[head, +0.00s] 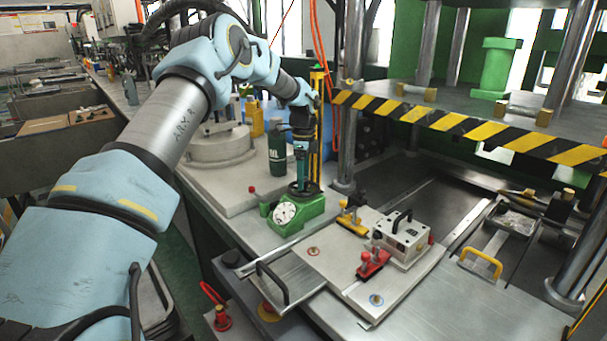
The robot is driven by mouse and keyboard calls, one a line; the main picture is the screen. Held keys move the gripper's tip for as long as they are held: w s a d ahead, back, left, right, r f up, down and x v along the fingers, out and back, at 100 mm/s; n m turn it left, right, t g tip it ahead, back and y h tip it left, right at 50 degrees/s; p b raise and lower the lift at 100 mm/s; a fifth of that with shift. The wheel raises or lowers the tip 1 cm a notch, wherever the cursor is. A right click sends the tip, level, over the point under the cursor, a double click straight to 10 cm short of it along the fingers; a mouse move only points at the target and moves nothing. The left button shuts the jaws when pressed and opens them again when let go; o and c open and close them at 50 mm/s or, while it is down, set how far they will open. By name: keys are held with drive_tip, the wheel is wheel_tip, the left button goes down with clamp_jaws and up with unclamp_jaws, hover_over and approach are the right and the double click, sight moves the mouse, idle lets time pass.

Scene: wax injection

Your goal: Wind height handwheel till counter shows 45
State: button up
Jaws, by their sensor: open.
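A green unit (310,208) stands on the bench with a white round dial (285,213) on its front. The markings on the dial are too small to read, and no counter number can be made out. A dark round wheel (291,188) lies on top of the green unit, partly hidden by my gripper. My gripper (303,184) points straight down over this wheel, its fingertips at or just above it. I cannot tell whether they touch it. My gripper is open, and nothing shows held in it.
A dark bottle (277,148) and a yellow bottle (255,118) stand behind left of my gripper. A yellow post rises close behind it. A white metal box (402,238) and a red clamp (373,263) sit on a plate to the right. A striped press beam (480,128) overhangs the right side.

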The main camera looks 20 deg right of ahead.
clamp_jaws()
idle(0.6)
